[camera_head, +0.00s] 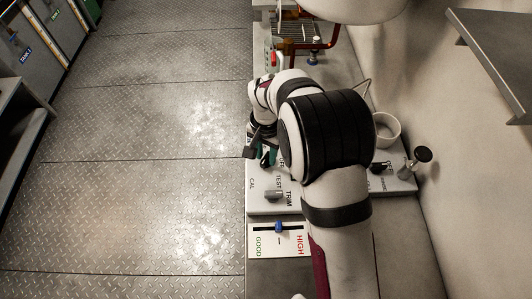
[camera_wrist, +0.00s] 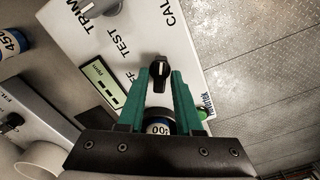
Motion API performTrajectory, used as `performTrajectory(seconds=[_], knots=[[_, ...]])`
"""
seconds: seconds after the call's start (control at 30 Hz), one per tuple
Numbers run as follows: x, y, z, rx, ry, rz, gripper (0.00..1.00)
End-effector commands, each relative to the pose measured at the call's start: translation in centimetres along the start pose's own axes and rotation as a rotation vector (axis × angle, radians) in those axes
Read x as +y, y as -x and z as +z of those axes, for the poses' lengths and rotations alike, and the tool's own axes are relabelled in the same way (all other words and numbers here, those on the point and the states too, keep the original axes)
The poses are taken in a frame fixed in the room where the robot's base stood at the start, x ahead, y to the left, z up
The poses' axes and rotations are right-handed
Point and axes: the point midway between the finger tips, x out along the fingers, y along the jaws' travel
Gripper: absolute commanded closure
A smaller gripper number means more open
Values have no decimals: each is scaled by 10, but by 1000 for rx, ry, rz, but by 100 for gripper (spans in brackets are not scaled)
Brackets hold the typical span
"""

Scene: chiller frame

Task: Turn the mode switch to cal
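The mode switch is a black knob with a white line (camera_wrist: 159,70) on a white panel (camera_wrist: 185,60). In the wrist view its long axis runs nearly up and down, with the white line at the upper end, roughly towards the CAL label (camera_wrist: 168,14). The TEST label (camera_wrist: 124,45) lies to its upper left and a partly hidden OFF label (camera_wrist: 131,74) to its left. My gripper (camera_wrist: 161,73) has its green fingers apart, one each side of the knob, with slight gaps visible. In the head view my gripper (camera_head: 262,154) is over the panel's left edge, and my arm hides much of the panel.
A grey knob (camera_wrist: 97,7) sits by the TRIM label. A small display (camera_wrist: 103,82) is left of the switch. A blue-and-white numbered round part (camera_wrist: 158,128) shows between the finger bases. A slider (camera_head: 279,227) and white cup (camera_head: 385,128) are nearby. Open floor (camera_head: 150,150) lies left.

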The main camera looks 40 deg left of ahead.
Motion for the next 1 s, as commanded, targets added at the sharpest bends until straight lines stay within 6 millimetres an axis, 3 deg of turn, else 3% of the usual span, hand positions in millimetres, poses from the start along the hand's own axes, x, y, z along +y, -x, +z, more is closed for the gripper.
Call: performTrajectory(seconds=[0.07,0.33,0.47,0.8,1.0], knots=[[0,0,0,0,1,0,50],[0,0,0,0,2,0,50],[0,12,0,2,2,-1,50],[-1,114,-1,5,1,-3,50],[0,150,0,2,1,-1,50]])
